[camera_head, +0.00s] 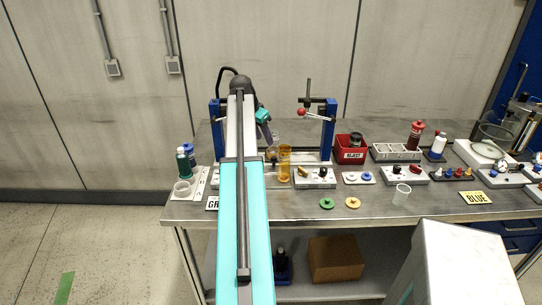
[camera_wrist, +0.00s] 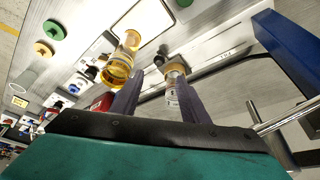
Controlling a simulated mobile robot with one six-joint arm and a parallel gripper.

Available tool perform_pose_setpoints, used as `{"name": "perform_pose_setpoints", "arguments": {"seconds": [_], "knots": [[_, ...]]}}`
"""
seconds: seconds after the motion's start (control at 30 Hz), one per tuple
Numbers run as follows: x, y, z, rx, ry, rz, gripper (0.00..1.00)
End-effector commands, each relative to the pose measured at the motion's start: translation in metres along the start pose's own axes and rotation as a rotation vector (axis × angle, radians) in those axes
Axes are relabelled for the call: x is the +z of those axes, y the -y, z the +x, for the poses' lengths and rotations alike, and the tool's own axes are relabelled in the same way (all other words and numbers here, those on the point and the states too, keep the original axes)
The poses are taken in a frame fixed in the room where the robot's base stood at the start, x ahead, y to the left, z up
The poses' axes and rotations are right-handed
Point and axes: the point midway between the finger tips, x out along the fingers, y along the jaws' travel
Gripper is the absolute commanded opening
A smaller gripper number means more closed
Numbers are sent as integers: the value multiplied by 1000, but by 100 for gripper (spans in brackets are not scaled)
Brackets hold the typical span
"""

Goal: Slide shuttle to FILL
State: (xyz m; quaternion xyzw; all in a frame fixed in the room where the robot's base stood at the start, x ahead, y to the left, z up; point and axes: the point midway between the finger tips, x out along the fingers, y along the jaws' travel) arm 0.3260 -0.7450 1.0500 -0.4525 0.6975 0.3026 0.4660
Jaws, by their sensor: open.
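A small clear cup with a yellow-tan rim (camera_wrist: 174,72) sits by the pale rail (camera_wrist: 215,48) in the wrist view; it may be the shuttle, but I cannot be sure. Small print on the rail is too small to read. My gripper (camera_wrist: 160,80) is open, with its two dark fingers pointing toward the rail. The right finger overlaps the cup in the picture; I cannot tell whether they touch. In the head view my gripper (camera_head: 270,138) is tilted down between the blue posts, and my arm hides part of the rail.
An amber cylinder (camera_head: 284,165) stands close in front of the rail, left of my fingers in the wrist view (camera_wrist: 118,66). A blue post (camera_head: 327,130) and a red-knobbed lever (camera_head: 302,112) stand right. A red bin (camera_head: 350,150) and small fixtures fill the bench farther right.

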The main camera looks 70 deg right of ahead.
Motion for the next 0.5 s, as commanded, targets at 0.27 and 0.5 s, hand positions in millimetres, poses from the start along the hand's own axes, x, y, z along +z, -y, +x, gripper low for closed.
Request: {"name": "perform_pose_setpoints", "arguments": {"seconds": [0.27,0.5], "knots": [[0,0,27,0,1,0,41],[0,0,55,1,2,-1,41]]}}
